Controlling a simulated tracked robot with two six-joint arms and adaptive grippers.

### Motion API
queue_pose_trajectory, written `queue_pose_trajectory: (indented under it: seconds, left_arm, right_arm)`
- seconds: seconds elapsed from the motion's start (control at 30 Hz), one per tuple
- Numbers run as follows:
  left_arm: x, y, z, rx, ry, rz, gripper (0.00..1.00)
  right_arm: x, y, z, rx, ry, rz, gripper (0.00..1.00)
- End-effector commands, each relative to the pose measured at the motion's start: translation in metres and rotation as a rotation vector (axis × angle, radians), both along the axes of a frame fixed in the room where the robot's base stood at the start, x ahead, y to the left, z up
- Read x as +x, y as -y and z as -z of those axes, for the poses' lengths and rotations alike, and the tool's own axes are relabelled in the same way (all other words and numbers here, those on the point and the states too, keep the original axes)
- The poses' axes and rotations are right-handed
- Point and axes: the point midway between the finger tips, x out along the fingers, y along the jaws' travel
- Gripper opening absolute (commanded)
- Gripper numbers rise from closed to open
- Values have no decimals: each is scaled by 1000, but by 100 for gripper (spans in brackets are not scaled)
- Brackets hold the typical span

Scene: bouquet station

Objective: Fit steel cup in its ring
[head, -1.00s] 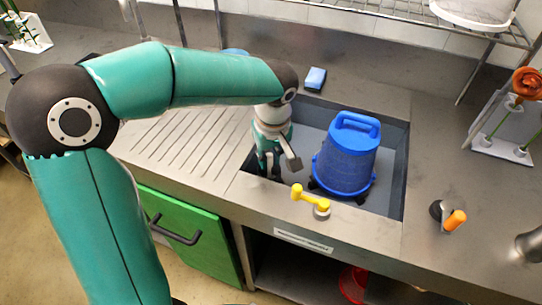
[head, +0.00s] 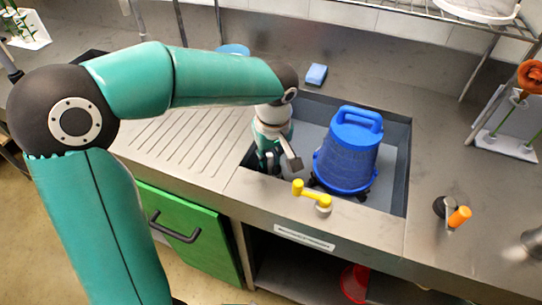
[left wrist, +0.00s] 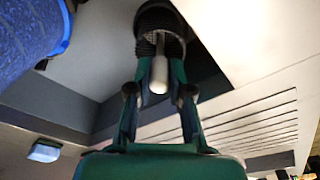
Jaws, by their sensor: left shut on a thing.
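My left gripper (head: 268,160) reaches down into the left part of the sink, left of the blue bucket. In the left wrist view its fingers (left wrist: 160,70) are shut around a pale, slim cylinder (left wrist: 158,76). A dark ribbed round piece (left wrist: 160,22) surrounds the far end of the cylinder. I cannot tell whether the cylinder is part of the steel cup. A shiny grey metal thing (head: 535,243) is cut off at the right edge of the head view; it may be the cup. No ring is clearly identifiable. My right gripper is not in view.
The blue bucket (head: 347,150) fills the right of the sink (head: 399,150). A yellow-handled tap (head: 311,194) stands at the front rim. A blue sponge (head: 316,74) lies behind. An orange-handled dark object (head: 458,217) is on the right counter. The ribbed drainboard (head: 180,140) is clear.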

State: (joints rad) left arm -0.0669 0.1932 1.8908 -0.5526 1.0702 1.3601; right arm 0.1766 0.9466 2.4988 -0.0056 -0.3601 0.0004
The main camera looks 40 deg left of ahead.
Motion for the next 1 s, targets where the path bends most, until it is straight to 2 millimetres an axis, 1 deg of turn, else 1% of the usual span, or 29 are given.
queue_pose_trajectory:
  seconds: [0.1, 0.4, 0.43, 0.57, 0.6, 0.87, 1.0]
  left_arm:
    - [0, 0, 4, 0, 0, 0, 0]
    - [0, 0, 3, 0, 0, 0, 0]
    - [0, 0, 3, 0, 0, 0, 24]
    - [0, 0, 3, 0, 0, 0, 46]
    - [0, 0, 3, 0, 0, 0, 49]
    - [0, 0, 3, 0, 0, 0, 49]
    - [0, 1, -2, 0, 1, 0, 49]
  right_arm:
    - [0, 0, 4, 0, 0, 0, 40]
    - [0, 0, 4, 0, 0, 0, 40]
    - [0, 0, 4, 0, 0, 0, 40]
    - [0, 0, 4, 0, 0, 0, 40]
    - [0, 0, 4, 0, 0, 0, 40]
    - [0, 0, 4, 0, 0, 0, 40]
    - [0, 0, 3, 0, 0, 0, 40]
